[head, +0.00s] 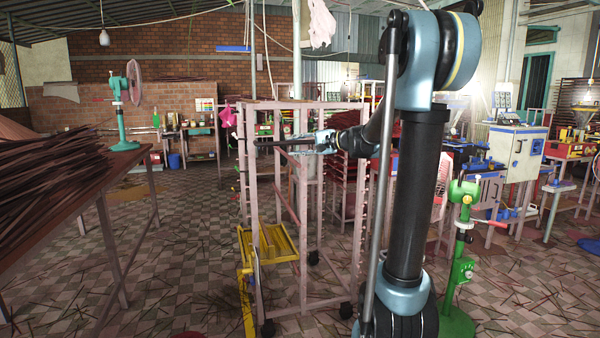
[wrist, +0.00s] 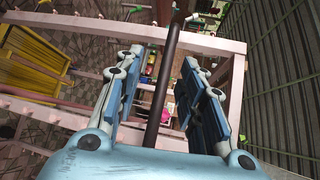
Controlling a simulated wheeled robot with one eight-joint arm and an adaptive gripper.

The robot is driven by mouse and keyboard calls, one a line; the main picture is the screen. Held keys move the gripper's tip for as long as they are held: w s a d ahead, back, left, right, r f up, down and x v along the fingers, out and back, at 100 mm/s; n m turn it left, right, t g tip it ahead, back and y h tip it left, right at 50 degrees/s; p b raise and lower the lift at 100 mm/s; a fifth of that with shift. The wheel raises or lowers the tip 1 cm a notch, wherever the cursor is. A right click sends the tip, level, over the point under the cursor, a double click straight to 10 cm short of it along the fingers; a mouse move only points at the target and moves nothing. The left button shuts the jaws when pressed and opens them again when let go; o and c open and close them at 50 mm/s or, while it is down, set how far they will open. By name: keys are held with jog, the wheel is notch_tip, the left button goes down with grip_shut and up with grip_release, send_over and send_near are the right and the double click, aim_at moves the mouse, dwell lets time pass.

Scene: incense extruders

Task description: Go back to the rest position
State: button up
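My gripper (head: 318,143) reaches leftward at the upper part of a pale pink wheeled rack (head: 303,104) in the head view. In the wrist view the two blue and white fingers of my gripper (wrist: 165,85) stand apart. A dark rod (wrist: 162,95) runs between them, with visible gaps on both sides. The dark rod (head: 277,143) also shows in the head view, stretching left from the gripper towards a rack post. I cannot tell whether it is attached to the gripper. Rack bars surround the fingers in the wrist view.
A table with dark sticks (head: 45,165) stands at left. A green stand (head: 464,240) is close on the right. A white machine (head: 518,150) stands behind it. Tiled floor is open between table and rack.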

jog(key=s+d+f+n+g+h, duration=0.25)
jog(key=s+f, duration=0.45)
jog(key=s, duration=0.4)
jog(key=s+d+f+n+g+h, duration=0.15)
jog(key=s+d+f+h, duration=0.25)
jog(key=s+f, duration=0.55)
jog(key=s+d+f+n+h, duration=0.1)
jog(key=s+d+f+h, duration=0.3)
jog(key=s+d+f, duration=0.3)
jog(key=s+d+f+n+g+h, duration=0.1)
jog(key=s+d+f+h, duration=0.2)
jog(key=s, duration=0.9)
jog(key=d+f, duration=0.3)
jog(key=d, duration=0.2)
jog(key=shift+s+f+n+h, duration=0.25)
jog(key=shift+f+n+h, duration=0.1)
jog(key=shift+f+n, duration=0.05)
jog(key=shift+w+f, duration=0.2)
jog(key=shift+w, duration=0.25)
